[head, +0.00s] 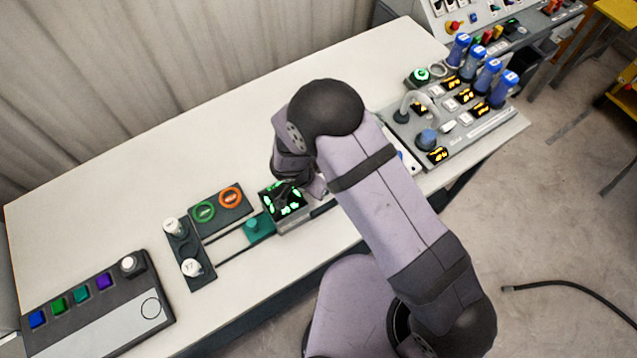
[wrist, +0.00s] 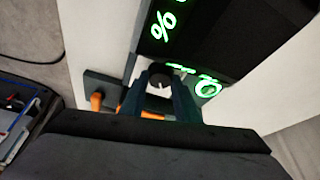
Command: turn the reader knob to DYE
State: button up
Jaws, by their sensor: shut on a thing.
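The reader is a dark box (head: 284,206) with bright green symbols on its face, at the middle of the table in the head view. Its dark face (wrist: 220,40) with green symbols also shows at the top of the wrist view. My gripper (wrist: 160,86) is shut on the dark round reader knob (wrist: 160,78), one finger on each side. A small pale mark shows on the knob; I cannot tell which label it points at. In the head view my gripper (head: 297,188) is at the reader and the knob is hidden. No DYE label is readable.
Left of the reader are a teal block (head: 259,228), a panel with green and orange rings (head: 221,208), and a plate with two white knobs (head: 190,254). A colour-button panel (head: 97,308) lies far left. A console with blue-capped tubes (head: 455,118) stands right.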

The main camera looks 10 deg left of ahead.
aim_at(312, 198)
jog(key=o, duration=1.1)
jog(key=shift+c, duration=0.2)
jog(key=b+v, duration=0.1)
jog(key=v, duration=0.6)
jog(key=shift+r, duration=0.2)
jog(key=shift+w, duration=0.15)
